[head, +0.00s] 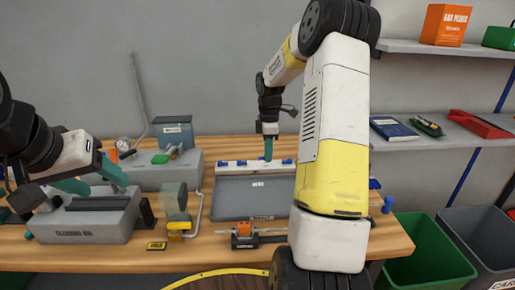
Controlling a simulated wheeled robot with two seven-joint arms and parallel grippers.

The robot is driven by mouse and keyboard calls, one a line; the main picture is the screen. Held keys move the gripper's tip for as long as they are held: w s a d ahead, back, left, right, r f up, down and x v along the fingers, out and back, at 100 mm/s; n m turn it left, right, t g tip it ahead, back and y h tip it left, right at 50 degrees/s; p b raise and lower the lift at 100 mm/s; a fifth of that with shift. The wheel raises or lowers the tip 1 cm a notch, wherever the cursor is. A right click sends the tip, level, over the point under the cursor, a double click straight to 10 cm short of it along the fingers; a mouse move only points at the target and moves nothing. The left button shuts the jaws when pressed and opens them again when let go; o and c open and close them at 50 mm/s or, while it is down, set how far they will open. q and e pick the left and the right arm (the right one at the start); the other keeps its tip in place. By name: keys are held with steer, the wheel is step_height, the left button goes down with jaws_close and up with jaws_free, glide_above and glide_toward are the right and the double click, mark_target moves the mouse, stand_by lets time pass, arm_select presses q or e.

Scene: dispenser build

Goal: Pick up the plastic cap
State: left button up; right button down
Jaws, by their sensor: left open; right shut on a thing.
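A white strip (235,169) with several small blue caps (288,161) runs along the back of the grey tray on the workbench. My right gripper (268,151) points straight down at this strip, its teal fingers among the blue pieces. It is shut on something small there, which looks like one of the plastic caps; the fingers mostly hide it. I cannot tell whether it is lifted off the strip. My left gripper (97,182) is open and empty, its teal fingers apart over the grey block fixture at the left.
The grey tray (250,200) and an orange-and-grey clamp device (245,236) lie below the strip. A grey block fixture (95,228) and a clear-topped yellow device (178,210) stand left. Green (430,250) and grey bins stand right. My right arm hides the bench's right part.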

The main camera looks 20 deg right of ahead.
steer(key=s+a+r, duration=0.1)
steer(key=s+a, duration=0.7)
steer(key=shift+s+a, duration=0.3)
steer(key=shift+a, duration=0.05)
steer(key=c, duration=2)
jaws_free()
steer(key=shift+c, duration=0.2)
jaws_close()
